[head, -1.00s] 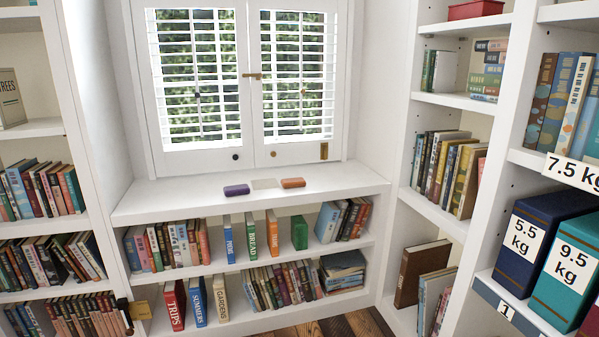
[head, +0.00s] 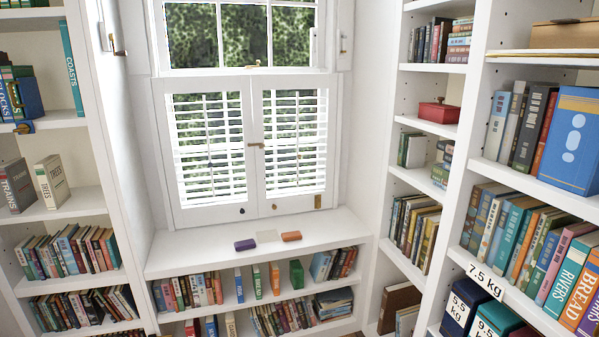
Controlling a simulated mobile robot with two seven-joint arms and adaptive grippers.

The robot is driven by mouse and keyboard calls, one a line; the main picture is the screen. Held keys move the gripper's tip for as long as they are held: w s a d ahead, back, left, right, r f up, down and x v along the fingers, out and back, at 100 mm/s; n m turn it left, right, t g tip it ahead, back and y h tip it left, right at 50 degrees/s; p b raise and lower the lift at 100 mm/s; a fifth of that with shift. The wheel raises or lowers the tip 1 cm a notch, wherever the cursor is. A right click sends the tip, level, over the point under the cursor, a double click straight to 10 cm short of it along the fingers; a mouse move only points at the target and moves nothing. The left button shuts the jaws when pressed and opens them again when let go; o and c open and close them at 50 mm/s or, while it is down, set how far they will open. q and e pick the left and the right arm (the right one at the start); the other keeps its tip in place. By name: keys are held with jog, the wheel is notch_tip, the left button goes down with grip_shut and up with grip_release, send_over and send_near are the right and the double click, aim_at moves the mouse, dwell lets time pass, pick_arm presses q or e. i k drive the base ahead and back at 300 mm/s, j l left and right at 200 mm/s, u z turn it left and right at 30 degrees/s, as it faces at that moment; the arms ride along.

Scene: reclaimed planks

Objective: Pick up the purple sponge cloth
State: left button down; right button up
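A small purple block-shaped thing (head: 245,244), which looks like the purple sponge cloth, lies on the white window-seat top (head: 190,258) below the shutters. A flat pale grey-white piece (head: 267,236) lies just right of it, and an orange block-shaped thing (head: 291,236) lies right of that. All three form a short row with nothing on top of them. Neither of my grippers shows in the head view.
Low shelves with books (head: 188,291) run under the seat top. Tall bookcases stand at left (head: 70,204) and right (head: 470,160). Closed white shutters (head: 207,150) stand behind the seat. The seat top is clear left and right of the row.

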aim_at(245, 245)
jog(key=i+j+z, duration=0.45)
jog(key=i+j, duration=0.4)
jog(key=i, duration=0.15)
